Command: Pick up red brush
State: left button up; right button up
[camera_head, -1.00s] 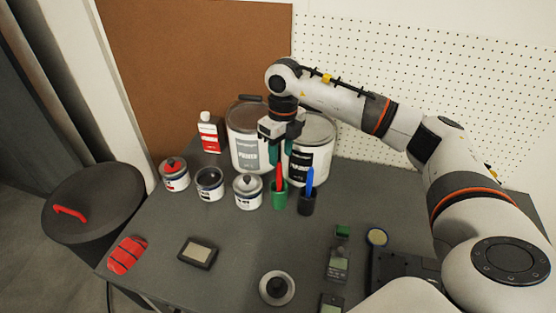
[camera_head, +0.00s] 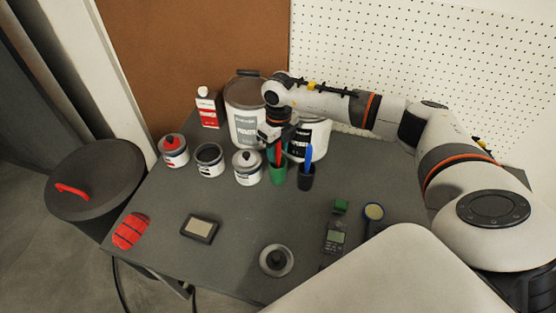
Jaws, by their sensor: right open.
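The red brush (camera_head: 278,154) stands upright in a green cup (camera_head: 277,174) on the grey table. Only part of its red handle shows. My right gripper (camera_head: 276,152) is lowered over the brush from above, with its open fingers around or just beside the handle. I cannot tell whether the fingers touch it. A blue brush (camera_head: 309,156) stands in a dark cup (camera_head: 306,178) just to the right. My left gripper is not in view.
Several small paint cans, including one with a red knob (camera_head: 173,151), stand left of the cups. Large primer buckets (camera_head: 245,118) stand close behind. A red sponge-like item (camera_head: 130,231) and a tan-topped pad (camera_head: 200,228) lie in front. The table's middle is clear.

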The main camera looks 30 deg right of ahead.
jog(key=shift+f, duration=0.8)
grip_shut()
jog(key=shift+r, duration=0.15)
